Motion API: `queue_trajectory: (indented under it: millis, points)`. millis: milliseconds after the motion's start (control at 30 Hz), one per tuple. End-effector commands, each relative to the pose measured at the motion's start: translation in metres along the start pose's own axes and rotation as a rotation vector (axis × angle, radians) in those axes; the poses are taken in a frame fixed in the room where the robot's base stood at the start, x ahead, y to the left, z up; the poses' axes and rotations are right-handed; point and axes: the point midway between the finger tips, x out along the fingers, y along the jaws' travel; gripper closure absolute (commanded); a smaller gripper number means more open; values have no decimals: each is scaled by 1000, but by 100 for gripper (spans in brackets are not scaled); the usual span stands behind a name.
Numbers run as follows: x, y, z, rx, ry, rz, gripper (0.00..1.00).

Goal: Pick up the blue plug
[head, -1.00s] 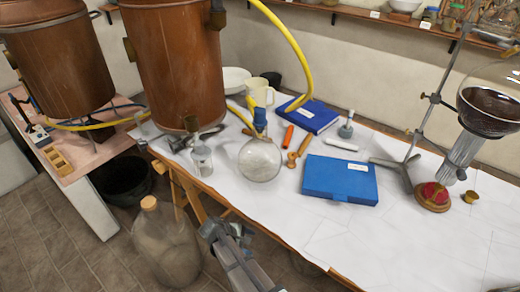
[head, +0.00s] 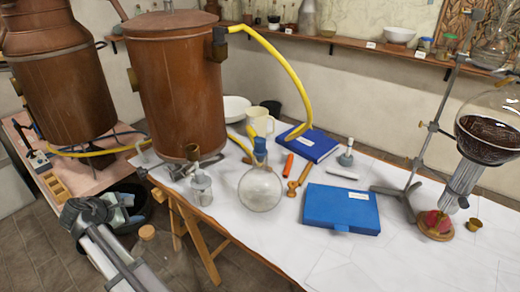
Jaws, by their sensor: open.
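The blue plug (head: 260,146) sits upright in the neck of a round clear glass flask (head: 261,188) on the white-topped table (head: 275,262). The yellow hose's lower end and a second yellow piece show close behind and left of the plug. My gripper (head: 124,207) is at the lower left, beyond the table's left edge and in front of a black bucket. It is well away from the plug, with nothing seen in it. Its fingers are small and partly lost against the bucket.
A copper still (head: 178,90) stands left of the flask, with a small glass bottle (head: 201,188) before it. An orange stick (head: 288,165), wooden tool (head: 299,180) and blue box (head: 341,208) lie to the right. A metal stand (head: 410,180) is farther right.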

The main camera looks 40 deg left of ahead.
Motion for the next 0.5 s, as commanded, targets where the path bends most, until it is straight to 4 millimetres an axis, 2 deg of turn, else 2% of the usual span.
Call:
queue_trajectory:
  millis: [33,133,267,500]
  points:
    - [0,8,17,22,13,-18,31]
    - [4,16,50,68,49,-68,31]
    - [12,23,97,136,102,-138,31]
    - [22,30,194,278,228,-260,31]
